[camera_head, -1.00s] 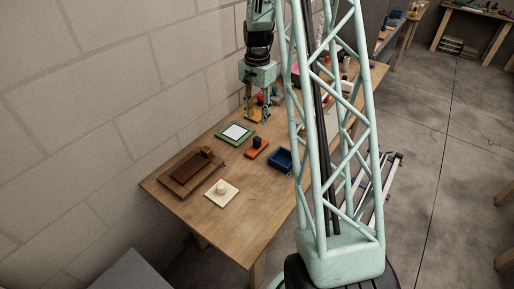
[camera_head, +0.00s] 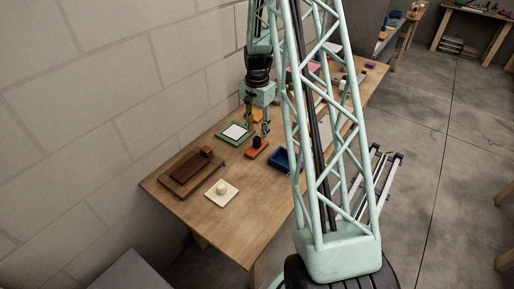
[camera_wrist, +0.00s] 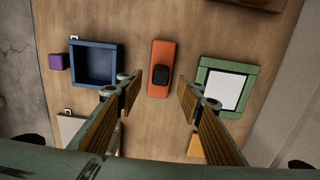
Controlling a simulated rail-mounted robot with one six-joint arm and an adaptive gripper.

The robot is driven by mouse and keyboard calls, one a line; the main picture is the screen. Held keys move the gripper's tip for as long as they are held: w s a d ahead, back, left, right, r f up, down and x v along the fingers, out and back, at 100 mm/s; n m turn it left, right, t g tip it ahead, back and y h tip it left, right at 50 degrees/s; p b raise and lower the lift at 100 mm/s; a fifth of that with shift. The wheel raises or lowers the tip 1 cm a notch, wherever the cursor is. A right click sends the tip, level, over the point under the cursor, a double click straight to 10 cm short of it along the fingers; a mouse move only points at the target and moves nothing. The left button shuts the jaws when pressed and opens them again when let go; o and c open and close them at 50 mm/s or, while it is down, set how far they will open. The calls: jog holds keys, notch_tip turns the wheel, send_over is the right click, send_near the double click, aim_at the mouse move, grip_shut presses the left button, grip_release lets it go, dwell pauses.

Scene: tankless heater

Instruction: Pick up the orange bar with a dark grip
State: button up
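The orange bar (camera_head: 255,150) lies flat on the wooden table, with a dark block-shaped grip (camera_head: 257,141) standing on its middle. In the wrist view the orange bar (camera_wrist: 162,52) and its dark grip (camera_wrist: 160,75) show from above, between and beyond my fingertips. My gripper (camera_head: 258,130) is open and empty, pointing down above the table just behind the bar. In the wrist view my gripper (camera_wrist: 158,88) has its two fingers wide apart, one to each side of the grip's line, touching nothing that I can see.
A green-framed white panel (camera_wrist: 227,88) lies right of the bar in the wrist view; a blue open box (camera_wrist: 93,64) and a purple cube (camera_wrist: 58,61) lie left. A brown board (camera_head: 190,174) and a cream plate with a knob (camera_head: 222,193) are nearer the table's front.

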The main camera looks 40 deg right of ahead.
aim_at(257, 138)
jog(key=shift+f, duration=0.1)
dwell(0.3)
jog(key=shift+w+f, duration=0.1)
jog(key=shift+f, duration=2.4)
jog(key=shift+c, duration=0.7)
grip_shut()
